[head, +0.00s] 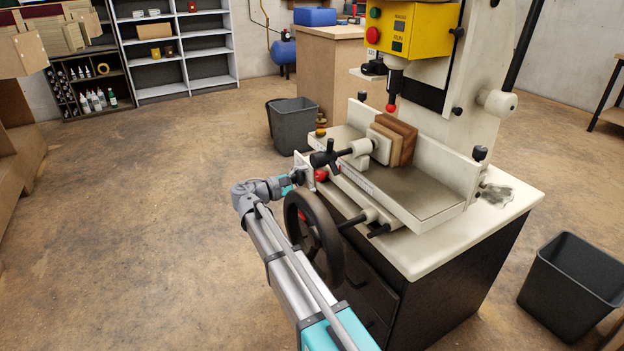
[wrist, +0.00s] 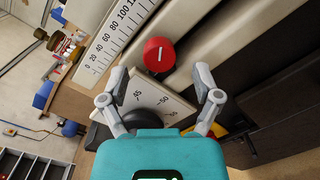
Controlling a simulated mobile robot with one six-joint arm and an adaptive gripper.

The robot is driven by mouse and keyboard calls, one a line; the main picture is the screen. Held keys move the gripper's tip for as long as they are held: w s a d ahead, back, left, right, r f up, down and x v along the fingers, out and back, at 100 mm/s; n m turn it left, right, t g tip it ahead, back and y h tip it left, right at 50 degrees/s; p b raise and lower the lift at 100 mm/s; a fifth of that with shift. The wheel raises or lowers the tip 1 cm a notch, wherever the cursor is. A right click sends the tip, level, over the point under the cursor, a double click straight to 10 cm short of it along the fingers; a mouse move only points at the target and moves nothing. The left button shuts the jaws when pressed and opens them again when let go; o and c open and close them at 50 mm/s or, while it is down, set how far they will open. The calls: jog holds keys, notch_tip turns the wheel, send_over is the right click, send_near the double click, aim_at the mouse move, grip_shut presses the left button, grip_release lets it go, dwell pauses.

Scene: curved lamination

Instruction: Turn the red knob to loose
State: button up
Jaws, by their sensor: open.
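The red knob (wrist: 160,54) is round with a short white line on its face, nearly upright in the wrist view. It sits on the pale machine body above a plate with angle marks (wrist: 160,103). In the head view a red knob (head: 321,175) shows at the machine's front left, partly beside the handwheel. My gripper (wrist: 160,78) is open and empty, its two fingers spread left and right below the knob in the picture, with no visible contact. In the head view my gripper (head: 299,175) is small and close to the red knob, its fingers hard to make out.
A black handwheel (head: 314,238) stands close beside my arm. A black clamp handle (head: 326,158) juts out above the knob, and a wood block (head: 400,138) sits on the machine table. A ruler scale (wrist: 113,37) runs beside the knob. Open floor lies left.

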jog(key=shift+v, duration=2.75)
jog(key=s+a+m, duration=0.2)
jog(key=m, duration=1.1)
jog(key=s+a+m+t+y, duration=0.1)
jog(key=s+a+m, duration=0.1)
jog(key=m, duration=1.2)
jog(key=shift+s+a+m, duration=0.2)
jog(key=shift+a+m, duration=0.1)
jog(key=shift+a, duration=0.05)
jog(key=shift+d, duration=0.1)
jog(key=shift+x, duration=6.8)
jog(key=shift+w, duration=0.15)
